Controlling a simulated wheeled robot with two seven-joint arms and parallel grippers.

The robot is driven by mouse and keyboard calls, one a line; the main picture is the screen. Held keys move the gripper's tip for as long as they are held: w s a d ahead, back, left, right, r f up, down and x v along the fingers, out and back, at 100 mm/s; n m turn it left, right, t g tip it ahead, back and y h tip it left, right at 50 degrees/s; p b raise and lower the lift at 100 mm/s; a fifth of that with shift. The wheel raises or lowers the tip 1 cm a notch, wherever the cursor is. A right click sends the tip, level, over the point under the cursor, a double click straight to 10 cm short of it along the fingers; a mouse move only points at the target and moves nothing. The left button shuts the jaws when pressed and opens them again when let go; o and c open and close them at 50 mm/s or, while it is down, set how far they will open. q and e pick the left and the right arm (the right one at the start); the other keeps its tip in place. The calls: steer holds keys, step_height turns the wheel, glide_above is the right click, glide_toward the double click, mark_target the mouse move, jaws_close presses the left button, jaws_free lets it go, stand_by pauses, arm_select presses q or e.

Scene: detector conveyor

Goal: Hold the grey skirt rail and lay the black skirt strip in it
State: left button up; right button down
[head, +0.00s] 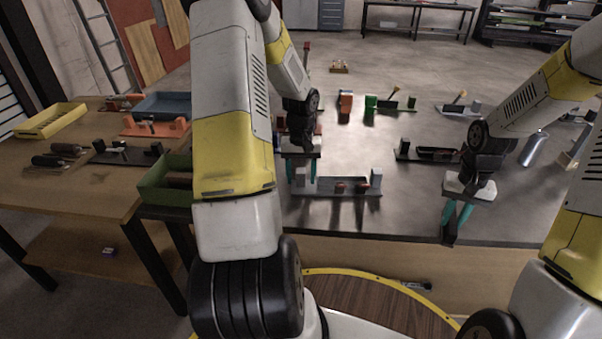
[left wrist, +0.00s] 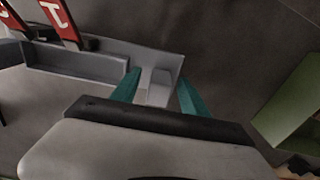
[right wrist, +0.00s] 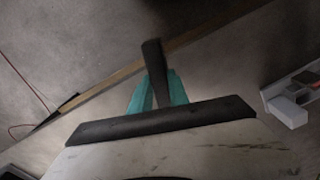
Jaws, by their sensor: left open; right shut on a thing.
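The grey skirt rail (head: 330,193) lies on the table near its front edge, with an upright grey block at each end and small red parts between. It also shows in the left wrist view (left wrist: 85,62). My left gripper (head: 303,172) is open at the rail's left end. Its teal fingers (left wrist: 160,88) stand on either side of the end block, with gaps visible. My right gripper (head: 458,214) is shut on the black skirt strip (head: 449,231), at the table's front edge, right of the rail. The strip (right wrist: 153,65) sticks out between the fingers.
A black fixture (head: 422,154) lies behind and between the grippers. A green bin (head: 165,185) is at the left, by a wooden side table (head: 70,195). The metal tabletop between rail and right gripper is clear.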

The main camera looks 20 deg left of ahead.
arm_select(q)
steer(key=shift+c, duration=0.2)
jaws_close()
stand_by(1.1)
steer(key=shift+o, duration=0.2)
jaws_free()
